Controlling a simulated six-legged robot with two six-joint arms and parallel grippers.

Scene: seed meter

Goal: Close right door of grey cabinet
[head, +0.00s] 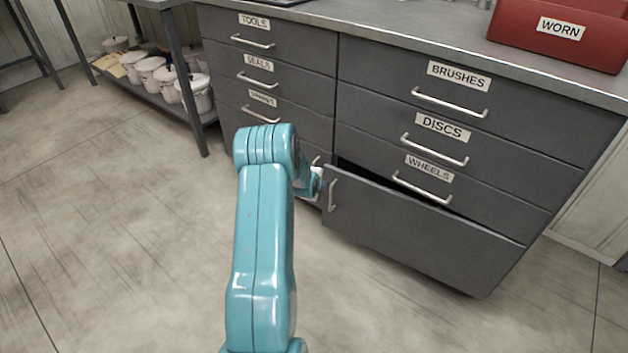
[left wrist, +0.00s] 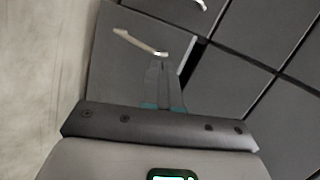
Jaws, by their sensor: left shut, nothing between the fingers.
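The grey cabinet (head: 338,100) stands ahead of me with labelled drawers. Its right door (head: 425,235), at the lower right, is ajar, with a dark gap along its top edge. The door's pale handle (head: 333,195) is near its left edge. My left gripper (head: 317,185) is at that left edge, beside the handle, mostly hidden by my arm in the head view. In the left wrist view its shut, empty fingers (left wrist: 159,82) lie before the door panel (left wrist: 112,78), tips close to the handle (left wrist: 140,42). Contact cannot be told. My right gripper is out of view.
A red box marked WORN (head: 562,30) sits on the cabinet top at the right. A metal rack (head: 185,95) with several white tubs (head: 150,67) on its lower shelf stands at the left. The floor (head: 110,220) before the cabinet is clear.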

